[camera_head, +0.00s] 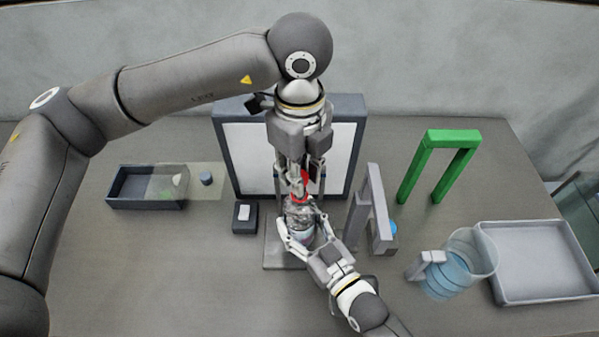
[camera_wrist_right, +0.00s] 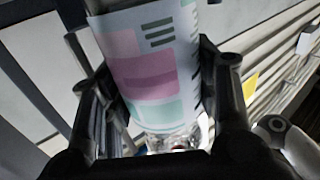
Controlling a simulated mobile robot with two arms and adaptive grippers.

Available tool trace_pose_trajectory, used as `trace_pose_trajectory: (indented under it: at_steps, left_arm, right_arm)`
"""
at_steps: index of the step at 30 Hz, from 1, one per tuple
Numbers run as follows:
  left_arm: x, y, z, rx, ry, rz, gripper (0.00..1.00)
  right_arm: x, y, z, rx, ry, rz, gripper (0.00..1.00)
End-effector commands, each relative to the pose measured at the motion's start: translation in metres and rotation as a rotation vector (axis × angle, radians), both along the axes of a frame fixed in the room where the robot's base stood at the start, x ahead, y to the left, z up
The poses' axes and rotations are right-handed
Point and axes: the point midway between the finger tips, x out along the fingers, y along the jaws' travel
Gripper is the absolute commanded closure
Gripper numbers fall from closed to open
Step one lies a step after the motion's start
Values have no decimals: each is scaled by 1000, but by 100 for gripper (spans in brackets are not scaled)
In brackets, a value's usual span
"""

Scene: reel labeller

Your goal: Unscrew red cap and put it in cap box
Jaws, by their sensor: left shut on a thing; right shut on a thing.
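The red cap (camera_head: 300,200) is at the top of a clear bottle (camera_head: 299,216) near the middle of the table in the head view. My left gripper (camera_head: 299,186) points down from above and is shut on the cap, which its fingers partly hide. My right gripper (camera_head: 303,236) is below, shut on the bottle from the front. The right wrist view shows the bottle's white, pink and teal label (camera_wrist_right: 155,75) between the fingers. I cannot tell whether the cap is loose. A dark open box (camera_head: 120,190) stands at the left; I cannot tell whether it is the cap box.
A framed white panel (camera_head: 343,150) stands behind the grippers. A grey stand (camera_head: 377,210) is close on the right, with a green arch (camera_head: 452,136) beyond. A jug of blue liquid (camera_head: 452,275) and a grey tray (camera_head: 540,295) are at the right. A small dark block (camera_head: 244,226) lies left.

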Motion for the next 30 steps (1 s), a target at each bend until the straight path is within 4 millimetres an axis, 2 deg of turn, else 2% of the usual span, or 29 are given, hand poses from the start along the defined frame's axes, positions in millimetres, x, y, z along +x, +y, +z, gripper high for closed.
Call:
trace_pose_trajectory:
  at_steps: [6,12,13,15,19,30]
  left_arm:
    - [0,0,26,0,-1,0,100]
    - [0,0,27,0,0,0,100]
    - [0,0,27,0,0,0,100]
    - [0,0,27,0,0,0,100]
    - [0,0,27,-1,1,0,100]
    - [0,0,27,-1,1,0,100]
  right_arm:
    - [0,0,0,-1,1,0,100]
    - [0,0,0,-1,1,0,100]
    - [0,0,0,-1,1,0,44]
    - [0,0,0,-1,1,0,35]
    - [0,0,0,-1,1,0,20]
    - [-2,-1,0,-1,1,0,20]
